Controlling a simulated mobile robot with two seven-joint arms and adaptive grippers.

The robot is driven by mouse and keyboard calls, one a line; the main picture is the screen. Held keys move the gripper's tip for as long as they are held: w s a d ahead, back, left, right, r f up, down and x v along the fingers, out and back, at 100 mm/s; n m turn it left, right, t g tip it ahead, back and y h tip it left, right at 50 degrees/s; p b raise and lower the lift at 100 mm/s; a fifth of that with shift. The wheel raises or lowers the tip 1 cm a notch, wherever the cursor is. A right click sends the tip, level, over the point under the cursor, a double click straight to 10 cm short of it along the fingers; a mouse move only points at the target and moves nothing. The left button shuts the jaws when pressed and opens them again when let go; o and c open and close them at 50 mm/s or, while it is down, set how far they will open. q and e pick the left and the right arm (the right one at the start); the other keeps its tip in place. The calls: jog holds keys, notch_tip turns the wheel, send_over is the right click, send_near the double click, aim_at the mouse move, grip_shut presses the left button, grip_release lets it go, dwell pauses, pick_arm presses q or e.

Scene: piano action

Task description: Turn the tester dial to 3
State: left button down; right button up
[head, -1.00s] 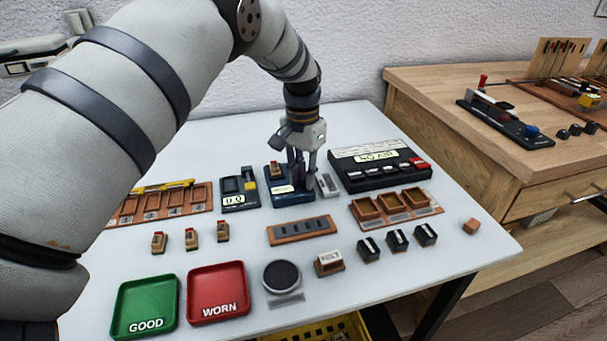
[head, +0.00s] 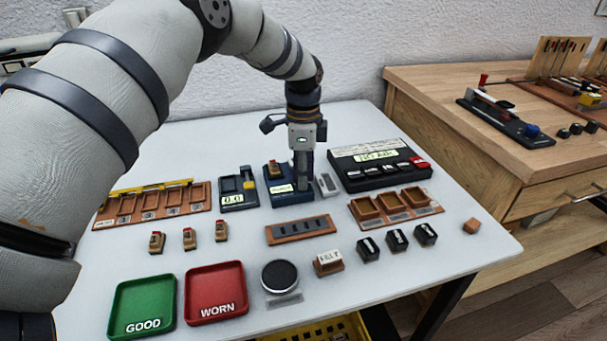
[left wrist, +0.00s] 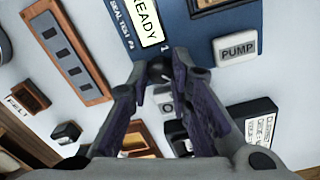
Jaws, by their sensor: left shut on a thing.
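The tester (head: 284,201) is a blue box at the back middle of the white table, with a small wooden-brown part on its top left. In the left wrist view its blue face (left wrist: 205,55) shows a display reading READY, a "1" mark and a white PUMP button (left wrist: 237,49). My left gripper (head: 302,190) points down at the tester's right side. In the left wrist view its fingers (left wrist: 160,80) close on the dark dial (left wrist: 158,70). The fingers hide most of the dial, so I cannot tell its setting. My right gripper is not in view.
A small meter (head: 238,195) stands left. A slotted wooden strip (head: 301,229), black blocks and green and red trays (head: 216,290) lie in front.

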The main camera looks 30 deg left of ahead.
pick_arm(q)
jog(key=shift+m, duration=1.3)
jog(key=c, duration=1.4)
grip_release()
jog(key=shift+c, duration=0.2)
notch_tip(320, 180, up, 12)
jog(key=shift+w+f, duration=0.1)
